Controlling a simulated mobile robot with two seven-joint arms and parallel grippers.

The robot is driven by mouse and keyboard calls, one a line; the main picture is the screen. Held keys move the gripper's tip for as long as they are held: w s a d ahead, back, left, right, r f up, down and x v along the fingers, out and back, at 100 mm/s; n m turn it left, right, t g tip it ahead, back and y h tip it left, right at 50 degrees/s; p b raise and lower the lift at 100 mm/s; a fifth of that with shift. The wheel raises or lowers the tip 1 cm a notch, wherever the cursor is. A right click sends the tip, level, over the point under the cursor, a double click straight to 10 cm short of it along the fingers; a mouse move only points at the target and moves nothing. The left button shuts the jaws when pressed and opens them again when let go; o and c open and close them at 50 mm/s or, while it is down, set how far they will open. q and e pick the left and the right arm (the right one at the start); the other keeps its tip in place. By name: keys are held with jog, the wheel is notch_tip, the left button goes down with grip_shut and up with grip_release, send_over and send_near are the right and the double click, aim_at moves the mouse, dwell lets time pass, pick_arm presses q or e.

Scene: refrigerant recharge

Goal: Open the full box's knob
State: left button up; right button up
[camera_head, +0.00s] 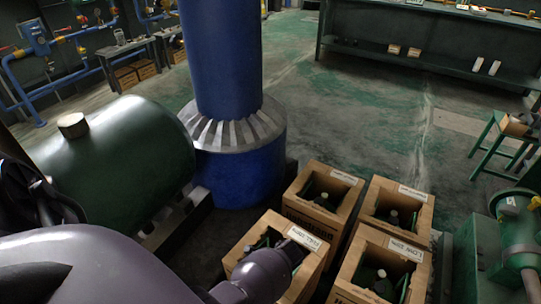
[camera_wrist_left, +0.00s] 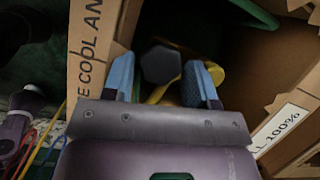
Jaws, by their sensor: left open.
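The full box (camera_head: 316,262) is an open brown carton at the near left of the group in the head view. Its label, partly cut off in the left wrist view, ends in "LL 100%" (camera_wrist_left: 278,128). Inside it, the left wrist view shows a dark, many-sided knob (camera_wrist_left: 161,64) with yellow parts behind it. My left gripper (camera_wrist_left: 160,74) is open, with one blue finger on each side of the knob in that view. I cannot tell whether they touch it. In the head view my left arm covers part of the box, and its fingers are hidden. My right gripper is not in view.
Several similar open cartons stand close by, including a back-left one (camera_head: 300,205), a back-right one (camera_head: 424,218) and a near-right one (camera_head: 344,284). A green tank (camera_head: 120,150) and a blue column (camera_head: 222,60) stand to the left. Green machinery (camera_head: 480,250) is at right.

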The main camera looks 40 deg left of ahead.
pick_arm(q)
jog(key=c, duration=0.6)
jog(key=shift+c, duration=0.2)
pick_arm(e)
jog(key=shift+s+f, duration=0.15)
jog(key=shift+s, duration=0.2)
